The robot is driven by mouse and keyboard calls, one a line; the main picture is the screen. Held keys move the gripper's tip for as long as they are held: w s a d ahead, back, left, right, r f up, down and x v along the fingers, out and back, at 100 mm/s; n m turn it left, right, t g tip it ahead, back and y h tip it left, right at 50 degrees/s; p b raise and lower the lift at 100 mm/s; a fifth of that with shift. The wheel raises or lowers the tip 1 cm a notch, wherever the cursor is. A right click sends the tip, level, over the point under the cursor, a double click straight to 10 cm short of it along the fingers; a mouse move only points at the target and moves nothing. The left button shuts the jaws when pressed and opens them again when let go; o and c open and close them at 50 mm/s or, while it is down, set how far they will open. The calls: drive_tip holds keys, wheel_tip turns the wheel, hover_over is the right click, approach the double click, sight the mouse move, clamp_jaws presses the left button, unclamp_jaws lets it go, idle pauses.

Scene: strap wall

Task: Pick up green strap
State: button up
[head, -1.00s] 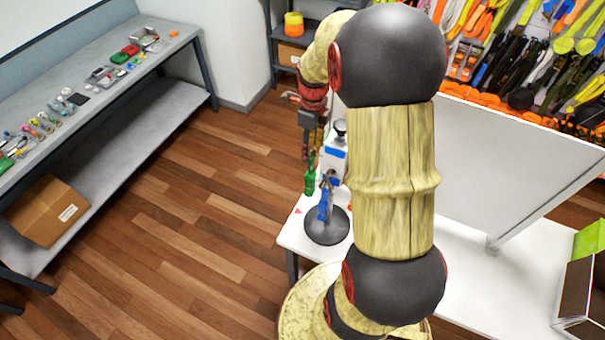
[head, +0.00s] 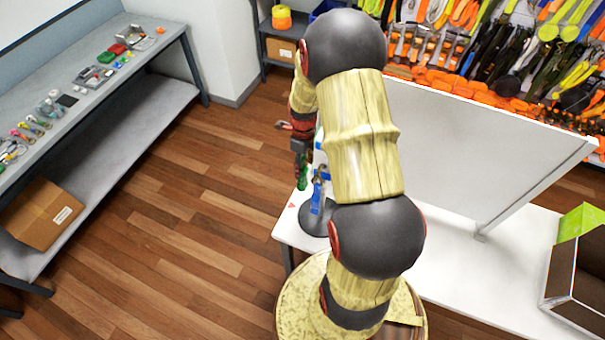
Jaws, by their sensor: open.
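The green strap (head: 302,178) is a small green piece hanging at the left end of the white table, by the dark round-based stand. My gripper (head: 299,152) points down just above the green strap and is open; its fingers are small and partly hidden, and I cannot tell whether they touch the strap. A blue strap (head: 317,196) hangs on the stand (head: 312,219), to the right of the green one. My arm hides much of the stand.
The white table (head: 455,265) carries an upright white panel (head: 460,165) and an open box (head: 577,285) at right. A grey bench (head: 100,95) with small items and a cardboard box (head: 42,213) stand at left. Wood floor between is clear. Many straps hang behind.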

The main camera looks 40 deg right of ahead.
drive_tip(key=shift+f, duration=0.1)
drive_tip(key=shift+c, duration=1.3)
clamp_jaws()
